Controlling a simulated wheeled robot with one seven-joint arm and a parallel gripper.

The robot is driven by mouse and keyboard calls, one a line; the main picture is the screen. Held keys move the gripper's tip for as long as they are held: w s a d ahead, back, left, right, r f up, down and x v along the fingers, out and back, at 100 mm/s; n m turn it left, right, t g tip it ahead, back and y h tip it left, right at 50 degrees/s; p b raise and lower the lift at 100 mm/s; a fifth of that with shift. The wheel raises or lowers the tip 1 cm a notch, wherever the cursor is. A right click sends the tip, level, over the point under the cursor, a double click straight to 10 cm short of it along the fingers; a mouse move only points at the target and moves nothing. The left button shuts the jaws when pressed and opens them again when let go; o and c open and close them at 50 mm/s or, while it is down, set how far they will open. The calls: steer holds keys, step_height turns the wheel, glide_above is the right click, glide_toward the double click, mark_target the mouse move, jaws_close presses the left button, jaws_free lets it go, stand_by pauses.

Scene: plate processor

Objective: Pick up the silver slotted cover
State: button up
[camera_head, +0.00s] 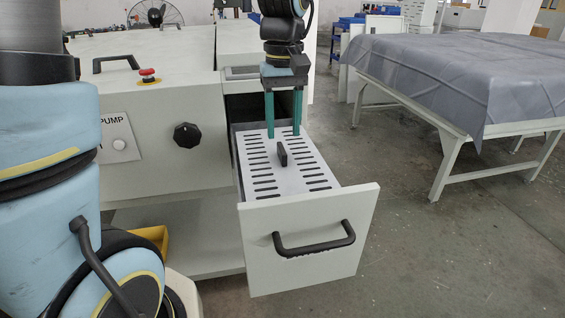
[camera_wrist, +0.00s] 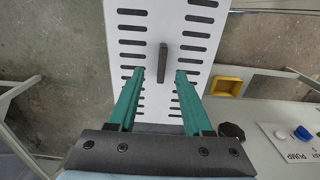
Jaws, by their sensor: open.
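The silver slotted cover (camera_head: 290,179) is a flat, light plate with two columns of dark slots, lying inside the open drawer (camera_head: 310,245). A black upright handle (camera_head: 282,154) stands at its middle. My gripper (camera_head: 284,136) is above the rear part of the cover, pointing down, with its two green fingers apart and nothing between them. In the wrist view my gripper (camera_wrist: 160,73) has its fingertips on either side of the line of the handle (camera_wrist: 163,60), which appears just beyond them. The cover (camera_wrist: 192,60) fills the middle there. Whether the fingertips touch the cover is unclear.
The drawer's front has a black bar handle (camera_head: 314,238). The white machine (camera_head: 150,125) stands left, with a black knob (camera_head: 187,135) and a red button (camera_head: 148,73). A cloth-covered table (camera_head: 450,80) stands right. Open floor (camera_head: 440,250) lies in between. A yellow bin (camera_wrist: 227,86) sits low beside the drawer.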

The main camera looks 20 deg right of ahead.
mark_target(282, 148)
step_height(282, 148, down, 5)
steer(key=shift+w+a+f+p, duration=0.1)
steer(key=shift+w+a+p, duration=0.05)
steer(key=shift+p, duration=0.45)
jaws_close()
stand_by(1.1)
